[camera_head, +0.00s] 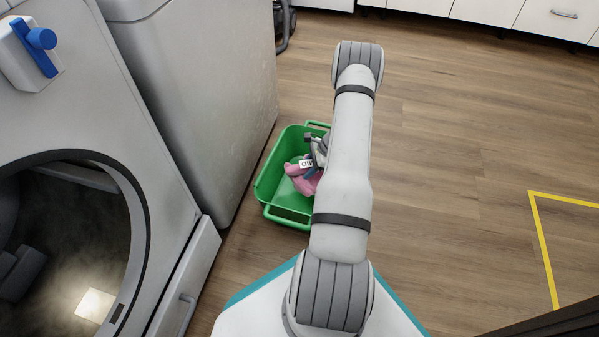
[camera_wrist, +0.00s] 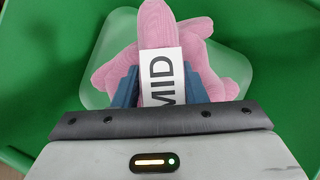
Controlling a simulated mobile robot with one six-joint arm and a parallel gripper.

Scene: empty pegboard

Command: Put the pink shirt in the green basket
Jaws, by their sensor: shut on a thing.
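The pink shirt (camera_head: 305,182) is inside the green basket (camera_head: 272,173) on the floor, seen in the head view. My gripper (camera_head: 314,163) reaches down into the basket from above, and my arm hides the basket's right part. In the wrist view the pink shirt (camera_wrist: 172,25) lies bunched between and beyond the blue fingers of my gripper (camera_wrist: 160,85). The fingers are shut on it. A white tag marked "MID" shows between the fingers. Green basket surface (camera_wrist: 270,60) fills the background. I cannot tell whether the shirt rests on the basket's bottom.
A front-loading machine (camera_head: 60,130) with an open round door hole stands at the left, with a lower drawer. Another white machine (camera_head: 200,90) stands close beside the basket. Wooden floor (camera_head: 450,130) is clear to the right, with a yellow floor line (camera_head: 545,250).

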